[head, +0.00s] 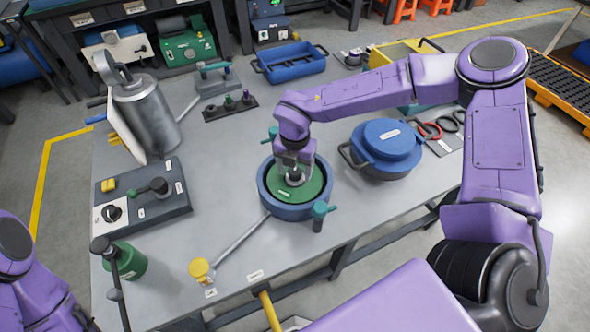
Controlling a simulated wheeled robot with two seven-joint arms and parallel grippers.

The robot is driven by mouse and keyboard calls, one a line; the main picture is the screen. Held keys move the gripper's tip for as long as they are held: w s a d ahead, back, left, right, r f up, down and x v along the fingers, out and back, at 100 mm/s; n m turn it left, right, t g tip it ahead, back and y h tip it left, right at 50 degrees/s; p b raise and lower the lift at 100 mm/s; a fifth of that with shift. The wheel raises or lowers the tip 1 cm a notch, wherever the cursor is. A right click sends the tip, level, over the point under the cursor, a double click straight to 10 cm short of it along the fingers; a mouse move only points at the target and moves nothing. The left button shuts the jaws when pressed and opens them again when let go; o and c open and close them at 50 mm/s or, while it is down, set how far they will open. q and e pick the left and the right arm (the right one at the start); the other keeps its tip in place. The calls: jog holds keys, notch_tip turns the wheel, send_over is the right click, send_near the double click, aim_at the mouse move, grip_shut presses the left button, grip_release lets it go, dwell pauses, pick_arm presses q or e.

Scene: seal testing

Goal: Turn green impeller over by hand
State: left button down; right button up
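The green impeller (313,190) is a round green disc lying inside a round blue housing (325,206) in the middle of the table, with a small white label on it. My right gripper (295,174) points down from above, with its fingertips at the dark hub in the disc's centre. The hub is partly hidden by the fingers, and I cannot tell whether they grip it or only stand around it.
A blue lidded pot (387,148) stands close to the right. A grey pipe with a yellow cap (199,269) runs from the housing to the front left. A control box (143,200), a metal cylinder (147,112) and a green bottle (125,262) stand left. A blue tray (290,63) is behind.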

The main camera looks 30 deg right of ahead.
jog(key=shift+o, duration=0.2)
notch_tip(320, 180, up, 7)
jog(key=p, duration=0.5)
jog(key=shift+s+r+p, duration=0.1)
jog(key=shift+r+p, duration=0.1)
jog(key=shift+p, duration=0.15)
jog(key=shift+f, duration=0.1)
jog(key=shift+f, duration=0.1)
